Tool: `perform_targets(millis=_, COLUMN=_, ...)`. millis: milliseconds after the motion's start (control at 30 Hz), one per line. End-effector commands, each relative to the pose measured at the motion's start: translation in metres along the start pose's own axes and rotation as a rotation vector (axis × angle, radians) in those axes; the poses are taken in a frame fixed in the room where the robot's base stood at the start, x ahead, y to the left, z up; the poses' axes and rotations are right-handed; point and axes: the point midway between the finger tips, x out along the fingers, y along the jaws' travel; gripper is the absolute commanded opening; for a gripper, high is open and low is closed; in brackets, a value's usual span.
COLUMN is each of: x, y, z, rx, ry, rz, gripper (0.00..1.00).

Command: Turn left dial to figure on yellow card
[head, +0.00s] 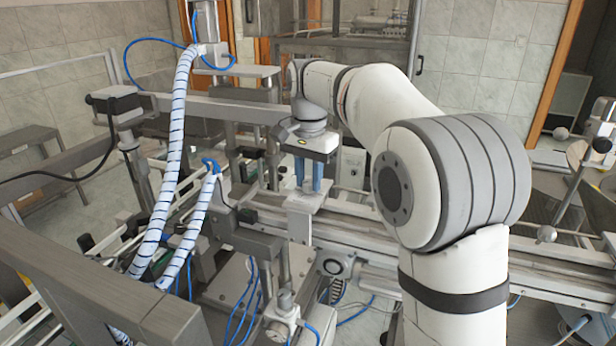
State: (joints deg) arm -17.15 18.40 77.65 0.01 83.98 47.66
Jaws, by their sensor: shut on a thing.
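My gripper (308,186) points straight down in the middle of the head view, its blue fingers low over a pale metal block (301,204). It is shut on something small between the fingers. The fingers hide that thing, so I cannot tell from this view whether it is the left dial or where it points. No yellow card and no dial figures can be made out.
A long metal rail (375,238) runs across behind and right of the block. A small pale box (352,166) stands just right of the fingers. White hoses with blue spiral wrap (172,150) hang at the left. A grey beam (90,285) fills the front left.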

Motion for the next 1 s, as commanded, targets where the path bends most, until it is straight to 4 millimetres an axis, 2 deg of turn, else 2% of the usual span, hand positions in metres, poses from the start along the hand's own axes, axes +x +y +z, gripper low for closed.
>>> perform_targets(millis=600, x=-0.0017, y=-0.0007, z=-0.0006, rx=0.559, ry=0.003, rz=-0.005, gripper=0.03)
perform_targets(millis=1000, x=-0.0019, y=-0.0007, z=-0.0006, rx=0.769, ry=0.003, rz=-0.005, gripper=0.03)
